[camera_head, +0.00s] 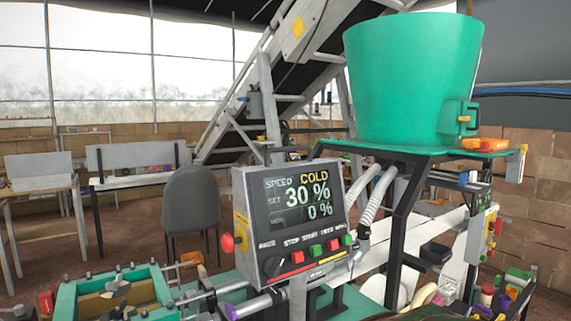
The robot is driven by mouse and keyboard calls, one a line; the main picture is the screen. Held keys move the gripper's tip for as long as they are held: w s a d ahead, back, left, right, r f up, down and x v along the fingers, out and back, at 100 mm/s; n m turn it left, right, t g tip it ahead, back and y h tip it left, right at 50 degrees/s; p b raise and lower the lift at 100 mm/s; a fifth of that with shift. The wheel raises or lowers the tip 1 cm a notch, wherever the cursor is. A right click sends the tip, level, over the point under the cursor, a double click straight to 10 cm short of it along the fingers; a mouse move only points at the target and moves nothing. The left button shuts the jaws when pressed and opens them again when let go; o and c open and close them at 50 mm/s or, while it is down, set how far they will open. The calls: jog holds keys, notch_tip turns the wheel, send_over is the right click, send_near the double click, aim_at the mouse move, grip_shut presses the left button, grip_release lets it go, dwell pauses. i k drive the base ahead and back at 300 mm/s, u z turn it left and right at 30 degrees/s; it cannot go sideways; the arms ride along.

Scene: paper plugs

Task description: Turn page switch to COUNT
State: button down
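The control panel (240,205) is a grey box on the green machine, with a dark screen (300,195). The screen reads SPEED, COLD, SET 30 % and 0 %. A black rotary knob (273,267) sits at the panel's lower left, under a small label that seems to read PAGE; I take it as the page switch. Its exact pointer position is too small to tell. My gripper is not in view, and nothing is seen touching the knob.
Red and green buttons (315,250) line the panel right of the knob. A red mushroom button (227,243) juts from its left side. A green hopper (412,80) stands behind on a green platform. Hoses (375,195) run at the panel's right. A grey chair (192,205) stands behind.

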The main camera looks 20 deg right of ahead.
aim_at(272, 265)
jog(key=z, duration=1.55)
jog(key=k, duration=1.1)
jog(key=u, duration=1.55)
jog(key=i, duration=0.5)
